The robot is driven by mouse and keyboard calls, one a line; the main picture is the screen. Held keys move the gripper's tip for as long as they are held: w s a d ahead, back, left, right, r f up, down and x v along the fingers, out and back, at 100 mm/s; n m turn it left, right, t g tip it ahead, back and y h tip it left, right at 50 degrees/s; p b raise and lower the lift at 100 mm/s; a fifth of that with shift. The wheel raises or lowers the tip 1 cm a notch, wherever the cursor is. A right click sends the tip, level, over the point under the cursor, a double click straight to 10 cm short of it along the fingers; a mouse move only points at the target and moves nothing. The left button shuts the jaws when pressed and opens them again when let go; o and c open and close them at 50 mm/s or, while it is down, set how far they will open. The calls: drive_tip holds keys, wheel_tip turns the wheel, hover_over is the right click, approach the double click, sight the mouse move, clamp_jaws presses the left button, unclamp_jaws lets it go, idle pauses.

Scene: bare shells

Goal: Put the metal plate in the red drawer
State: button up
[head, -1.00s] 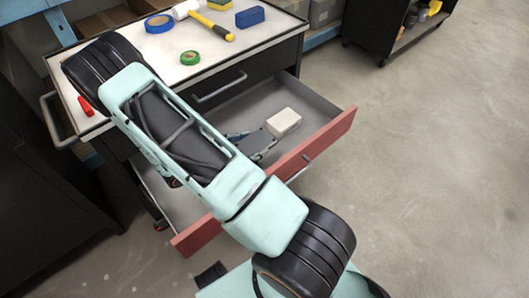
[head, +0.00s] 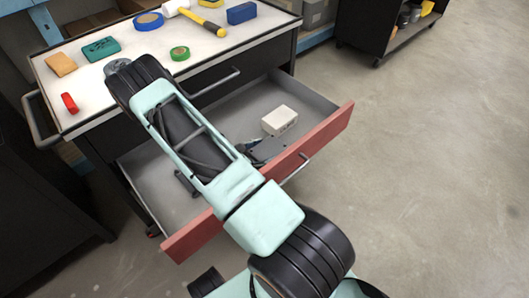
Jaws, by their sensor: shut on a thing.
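The red drawer (head: 330,128) is pulled open, with a red front and a grey inside. A flat grey piece, which looks like the metal plate (head: 270,149), shows over the drawer's inside beside my arm link, near the front. My gripper (head: 254,150) is mostly hidden behind that link; only small dark parts show next to the plate. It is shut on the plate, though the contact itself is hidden. I cannot tell whether the plate touches the drawer floor.
A white block (head: 279,120) lies in the drawer just behind the plate. The bench top (head: 130,75) holds a hammer (head: 203,22), tape rolls, a blue block (head: 241,13), a teal block (head: 101,49) and a tan block (head: 60,64). Open floor lies to the right.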

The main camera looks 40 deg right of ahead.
drive_tip(key=shift+f, duration=0.15)
drive_tip(key=o, duration=1.5)
drive_tip(key=shift+a+r, duration=0.2)
drive_tip(key=shift+r, duration=0.2)
drive_tip(key=p+v, duration=0.3)
drive_tip(key=v, duration=0.8)
drive_tip(key=shift+a, duration=0.3)
